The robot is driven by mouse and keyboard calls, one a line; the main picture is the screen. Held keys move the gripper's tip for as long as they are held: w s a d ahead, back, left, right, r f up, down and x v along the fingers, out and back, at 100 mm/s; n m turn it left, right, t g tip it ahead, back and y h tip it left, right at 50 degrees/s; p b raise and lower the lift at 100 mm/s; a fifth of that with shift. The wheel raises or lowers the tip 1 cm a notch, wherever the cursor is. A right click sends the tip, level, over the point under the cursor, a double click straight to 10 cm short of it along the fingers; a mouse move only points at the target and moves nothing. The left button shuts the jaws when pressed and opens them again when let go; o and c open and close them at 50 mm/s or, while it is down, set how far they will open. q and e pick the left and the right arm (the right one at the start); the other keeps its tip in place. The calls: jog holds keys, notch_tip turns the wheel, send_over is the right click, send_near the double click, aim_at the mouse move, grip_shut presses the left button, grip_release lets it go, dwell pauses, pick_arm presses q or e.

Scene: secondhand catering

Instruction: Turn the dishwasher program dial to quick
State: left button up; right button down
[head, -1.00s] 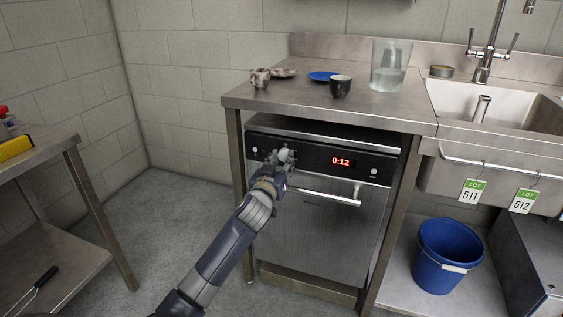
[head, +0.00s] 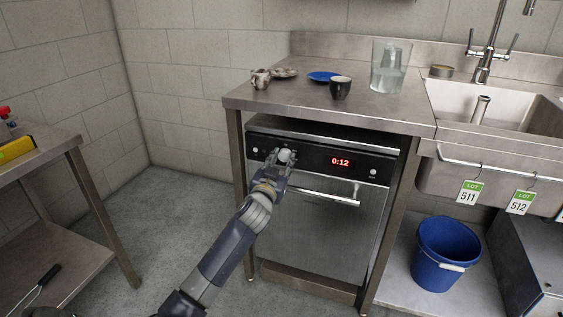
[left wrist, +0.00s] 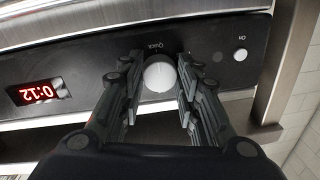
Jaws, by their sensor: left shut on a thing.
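The dishwasher (head: 325,235) stands under the steel counter, its door closed. Its round pale program dial (left wrist: 158,74) sits on the black control panel (left wrist: 213,75). The word "Quick" is printed upside down just above the dial in the left wrist view; I cannot make out where the dial points. My left gripper (head: 281,158) is at the panel, shut on the dial, with one finger on each side of it (left wrist: 157,85). In the head view it hides most of the dial. My right gripper is not in view.
A red display (head: 340,161) reads 0:12 beside the dial. The door handle (head: 325,197) juts out below. A cup (head: 340,88), a blue plate (head: 323,76) and a glass jug (head: 390,68) stand on the counter. A blue bucket (head: 443,255) is at the right; a table stands left.

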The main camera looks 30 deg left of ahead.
pick_arm(q)
jog(key=o, duration=1.1)
jog(key=shift+c, duration=0.2)
jog(key=shift+s, duration=0.1)
jog(key=v, duration=1.1)
jog(key=shift+s, duration=0.4)
jog(key=shift+d+f, duration=0.1)
jog(key=shift+d, duration=0.05)
